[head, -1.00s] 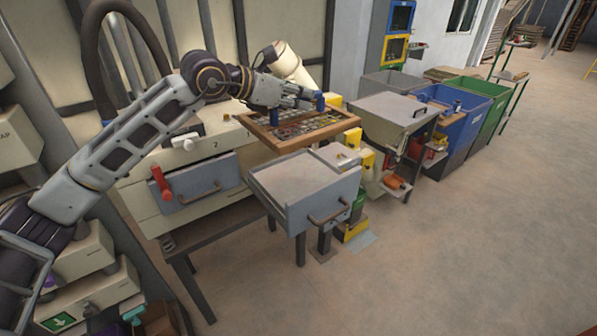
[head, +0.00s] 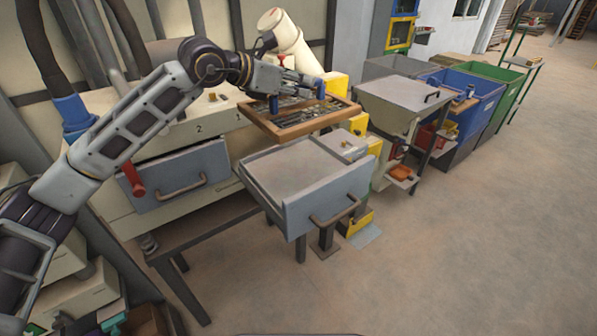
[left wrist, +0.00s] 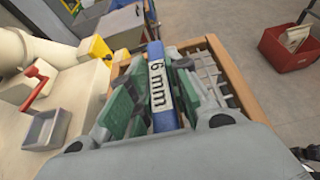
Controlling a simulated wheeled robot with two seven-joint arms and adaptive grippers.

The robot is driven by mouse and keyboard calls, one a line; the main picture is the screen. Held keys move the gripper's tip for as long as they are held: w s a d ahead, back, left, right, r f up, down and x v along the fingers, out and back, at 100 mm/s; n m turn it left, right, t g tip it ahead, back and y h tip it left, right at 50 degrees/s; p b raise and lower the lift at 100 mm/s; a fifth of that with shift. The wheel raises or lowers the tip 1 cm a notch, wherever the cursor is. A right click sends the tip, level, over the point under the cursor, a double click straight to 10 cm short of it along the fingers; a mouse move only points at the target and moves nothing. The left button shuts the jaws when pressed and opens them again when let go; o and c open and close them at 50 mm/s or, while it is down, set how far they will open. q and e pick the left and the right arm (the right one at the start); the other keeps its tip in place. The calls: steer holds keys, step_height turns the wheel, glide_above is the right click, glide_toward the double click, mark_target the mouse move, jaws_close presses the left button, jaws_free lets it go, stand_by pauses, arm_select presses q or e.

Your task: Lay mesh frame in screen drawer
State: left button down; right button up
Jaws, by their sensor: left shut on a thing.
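The mesh frame (head: 330,119) is a wooden-rimmed screen with blue grips. My left gripper (head: 297,88) holds it in the air. In the left wrist view, my left gripper's green-padded fingers (left wrist: 160,98) are shut around a blue bar marked "6 mm" (left wrist: 158,72), with the wooden rim (left wrist: 229,75) and mesh beside it. The open grey screen drawer (head: 325,206) stands out from the machine, below and in front of the frame. The frame is above and behind it, apart from it. Its tray looks empty. My right gripper is not in view.
Yellow parts (head: 357,125) and a grey lidded hopper (head: 405,95) stand to the right, then blue (head: 462,105) and green bins. The floor in front is clear.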

mark_target(299, 111)
arm_select(q)
steer(key=shift+w+f, duration=0.25)
steer(key=shift+f, duration=0.7)
step_height(299, 111, down, 5)
steer(key=shift+f+p, duration=1)
steer(key=shift+f, duration=4.8)
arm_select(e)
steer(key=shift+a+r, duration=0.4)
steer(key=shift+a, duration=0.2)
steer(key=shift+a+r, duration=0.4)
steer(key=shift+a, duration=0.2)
